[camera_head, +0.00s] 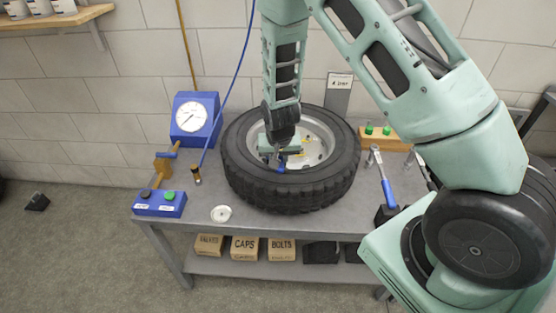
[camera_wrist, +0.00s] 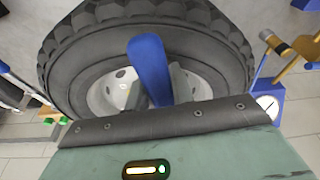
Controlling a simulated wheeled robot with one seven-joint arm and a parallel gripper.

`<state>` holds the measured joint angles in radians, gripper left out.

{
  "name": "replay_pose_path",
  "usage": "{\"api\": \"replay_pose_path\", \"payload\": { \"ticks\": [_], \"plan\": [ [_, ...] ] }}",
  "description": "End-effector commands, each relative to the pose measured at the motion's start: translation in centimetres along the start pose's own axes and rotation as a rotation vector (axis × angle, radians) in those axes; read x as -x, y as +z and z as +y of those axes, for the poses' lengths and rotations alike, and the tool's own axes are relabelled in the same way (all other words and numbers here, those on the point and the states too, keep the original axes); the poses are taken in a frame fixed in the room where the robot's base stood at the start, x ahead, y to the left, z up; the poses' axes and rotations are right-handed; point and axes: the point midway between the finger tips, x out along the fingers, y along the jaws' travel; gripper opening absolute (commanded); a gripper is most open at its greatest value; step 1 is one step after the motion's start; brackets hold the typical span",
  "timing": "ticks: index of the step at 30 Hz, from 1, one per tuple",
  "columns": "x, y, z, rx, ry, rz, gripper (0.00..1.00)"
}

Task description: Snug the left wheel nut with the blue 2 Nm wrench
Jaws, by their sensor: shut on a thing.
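The wheel is a black tyre (camera_head: 245,180) with a grey rim, lying flat on the workbench; it also fills the upper middle of the wrist view (camera_wrist: 85,55). My gripper (camera_head: 280,157) is down over the wheel's middle and shut on a tool with a blue handle (camera_wrist: 148,62), the blue wrench. In the head view a bit of blue shows under the gripper. The wrench's working end is hidden, so I cannot tell if it touches a nut. White and yellow parts of the hub (camera_head: 312,150) show beside the gripper; the left nut cannot be made out.
A second blue-handled tool (camera_head: 387,190) leans in a black holder right of the wheel. A blue dial gauge (camera_head: 195,117), a blue button box (camera_head: 160,203) and a white disc (camera_head: 221,213) are on the left. A wooden block with green pegs (camera_head: 385,136) stands behind right.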

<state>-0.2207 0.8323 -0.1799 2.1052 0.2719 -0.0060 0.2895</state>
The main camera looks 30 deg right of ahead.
Motion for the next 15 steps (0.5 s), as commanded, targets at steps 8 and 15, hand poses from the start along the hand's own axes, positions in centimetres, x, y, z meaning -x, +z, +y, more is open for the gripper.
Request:
{"api": "replay_pose_path", "payload": {
  "ticks": [8,15],
  "plan": [
    [0.12,-0.12,-0.02,-0.001,-0.001,0.004,0.00],
    [0.73,-0.27,-0.07,-0.001,-0.001,0.004,0.00]
  ]
}}
